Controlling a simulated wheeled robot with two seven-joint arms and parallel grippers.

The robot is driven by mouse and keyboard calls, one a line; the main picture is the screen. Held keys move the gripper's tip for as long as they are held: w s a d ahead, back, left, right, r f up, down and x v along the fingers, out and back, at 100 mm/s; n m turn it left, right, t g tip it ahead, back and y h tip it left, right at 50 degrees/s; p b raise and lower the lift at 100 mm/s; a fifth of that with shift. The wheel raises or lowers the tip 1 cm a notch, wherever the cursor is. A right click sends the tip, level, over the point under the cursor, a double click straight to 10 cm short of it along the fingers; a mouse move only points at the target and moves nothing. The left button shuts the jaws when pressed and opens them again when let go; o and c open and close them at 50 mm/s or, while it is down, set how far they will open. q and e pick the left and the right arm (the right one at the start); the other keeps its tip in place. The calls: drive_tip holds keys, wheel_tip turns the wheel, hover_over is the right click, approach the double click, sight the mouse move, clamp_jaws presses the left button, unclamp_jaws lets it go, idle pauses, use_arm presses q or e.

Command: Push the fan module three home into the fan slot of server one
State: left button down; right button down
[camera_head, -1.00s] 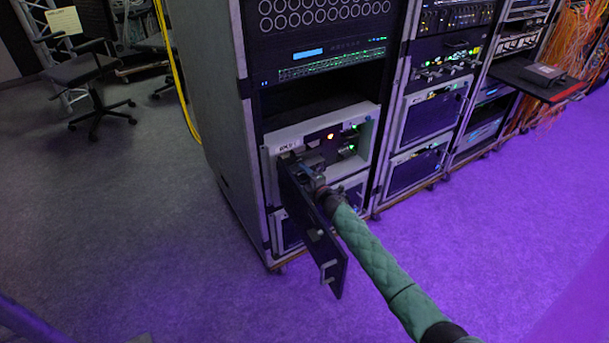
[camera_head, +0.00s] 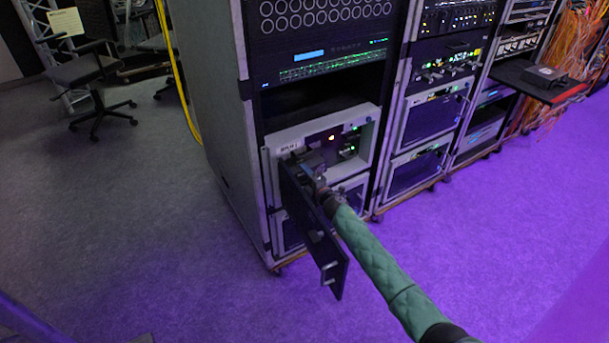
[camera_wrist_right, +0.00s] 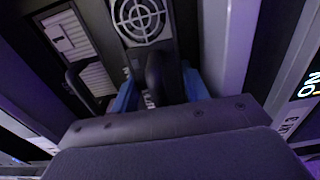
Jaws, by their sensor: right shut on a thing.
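Server one (camera_head: 270,165) is the pale-framed unit low in the left rack, with its dark front door (camera_head: 318,240) swung open toward me. My right gripper (camera_head: 309,164) reaches into its left part, past the door. In the right wrist view the fan module (camera_wrist_right: 142,18) shows a round grille and a dark handle (camera_wrist_right: 155,78). My right gripper (camera_wrist_right: 160,92) is shut on that handle, with blue finger pads on both sides. The module's far end and the slot around it are mostly hidden, so I cannot tell how deep it sits. My left gripper is out of view.
The open door hangs close beside my right forearm. Small lights (camera_head: 350,152) glow inside the server. More racks (camera_head: 432,115) stand to the right, with a pulled-out shelf (camera_head: 540,80). A chair (camera_head: 95,85) stands at the far left. The floor in front is clear.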

drive_tip(key=shift+r, duration=0.1)
idle(0.7)
drive_tip(key=shift+w+a, duration=0.2)
drive_tip(key=shift+w, duration=0.05)
drive_tip(key=shift+s+d, duration=0.25)
drive_tip(key=shift+s, duration=0.1)
idle(0.7)
drive_tip(key=shift+w, duration=0.1)
